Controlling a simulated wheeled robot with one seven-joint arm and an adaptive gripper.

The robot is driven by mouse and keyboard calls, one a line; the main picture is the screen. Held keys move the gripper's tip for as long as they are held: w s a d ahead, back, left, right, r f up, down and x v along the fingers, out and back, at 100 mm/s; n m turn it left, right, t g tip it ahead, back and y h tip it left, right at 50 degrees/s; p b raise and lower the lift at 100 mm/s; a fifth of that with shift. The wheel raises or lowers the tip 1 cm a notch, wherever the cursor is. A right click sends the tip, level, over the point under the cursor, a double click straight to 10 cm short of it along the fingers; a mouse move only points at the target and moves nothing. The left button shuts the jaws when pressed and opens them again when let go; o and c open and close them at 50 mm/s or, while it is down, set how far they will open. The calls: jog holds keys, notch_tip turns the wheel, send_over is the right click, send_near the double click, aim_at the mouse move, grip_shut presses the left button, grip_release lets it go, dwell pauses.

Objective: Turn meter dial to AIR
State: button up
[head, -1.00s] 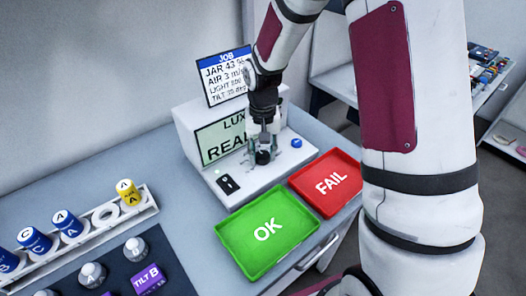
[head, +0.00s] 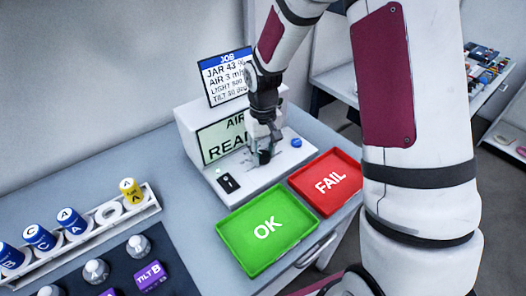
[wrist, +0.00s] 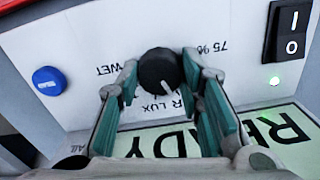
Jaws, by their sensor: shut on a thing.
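The meter (head: 190,120) is a white box with a sloped front and a screen (head: 222,140) showing "AIR" above "READY", partly hidden by my arm. Its black round dial (wrist: 158,66) sits on the front panel. My gripper (head: 263,152) is shut on the dial, with one green-padded finger on either side in the wrist view. The dial's small white mark points down towards the printed labels. "LUX" and a partial label ending in "R" show below it, and "WET" and "75 %" show beside it. The fingers cover part of the labels.
A blue button (head: 296,142) and a black rocker switch (head: 229,183) with a lit green lamp (wrist: 275,81) flank the dial. A green OK tray (head: 235,235) and a red FAIL tray (head: 318,205) lie in front. A job card (head: 225,75) stands behind.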

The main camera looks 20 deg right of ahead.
aim_at(263, 154)
jog(key=o, duration=1.2)
jog(key=shift+c, duration=0.2)
notch_tip(263, 154, up, 12)
